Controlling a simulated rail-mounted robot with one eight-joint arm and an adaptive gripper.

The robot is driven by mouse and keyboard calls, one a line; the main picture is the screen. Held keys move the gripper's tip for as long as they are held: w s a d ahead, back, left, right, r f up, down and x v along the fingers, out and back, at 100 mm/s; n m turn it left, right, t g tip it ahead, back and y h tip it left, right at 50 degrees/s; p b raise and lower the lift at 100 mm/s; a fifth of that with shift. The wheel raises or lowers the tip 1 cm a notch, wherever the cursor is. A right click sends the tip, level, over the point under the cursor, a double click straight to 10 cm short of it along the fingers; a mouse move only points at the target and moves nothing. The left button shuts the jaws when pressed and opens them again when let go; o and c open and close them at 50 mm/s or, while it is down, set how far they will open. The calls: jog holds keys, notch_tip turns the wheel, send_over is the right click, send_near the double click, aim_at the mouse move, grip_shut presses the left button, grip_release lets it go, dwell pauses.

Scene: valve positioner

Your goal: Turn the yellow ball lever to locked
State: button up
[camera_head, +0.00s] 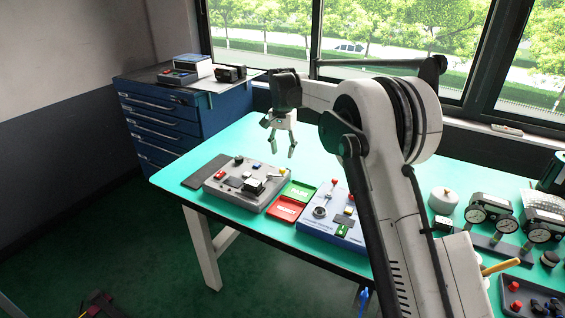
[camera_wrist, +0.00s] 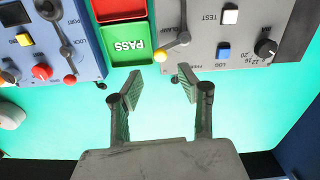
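The yellow ball lever (camera_wrist: 160,55) is on the grey box (camera_wrist: 215,72) in the wrist view. Its grey arm slants from a pivot to the yellow ball, which hangs at the box edge beside the green PASS tray. The ball is small in the head view (camera_head: 285,171). A locked mark for it is not legible. My gripper (camera_wrist: 158,82) is open and empty; its two fingers are spread just below the ball in the wrist picture, apart from it. In the head view my gripper (camera_head: 283,149) hangs above the back right of the grey box.
The green PASS tray (camera_head: 298,191) and red REJECT tray (camera_head: 286,210) lie between the grey box and a blue panel (camera_head: 324,226). Gauges (camera_head: 508,222) stand at the right. A dark mat (camera_head: 206,172) lies left. Bare table lies behind the box.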

jog(key=shift+r, duration=1.85)
jog(key=s+d+r+n+t, duration=0.1)
jog(key=s+d+r, duration=0.4)
jog(key=s, duration=0.2)
jog(key=s+d+r+t, duration=0.1)
jog(key=s+d+r, duration=0.4)
jog(key=s, duration=0.3)
jog(key=s+d+r+n+t, duration=0.1)
jog(key=s+d+r+t, duration=0.1)
jog(key=s+d+r, duration=0.4)
jog(key=s+d+f+t, duration=0.1)
jog(key=s+f, duration=0.3)
jog(key=s, duration=0.5)
jog(key=s+d+f+n+t, duration=0.1)
jog(key=s+d+f, duration=0.2)
jog(key=s, duration=0.6)
jog(key=s+d+f+n+t, duration=0.1)
jog(key=s+d+f, duration=0.2)
jog(key=s, duration=0.6)
jog(key=shift+f, duration=0.8)
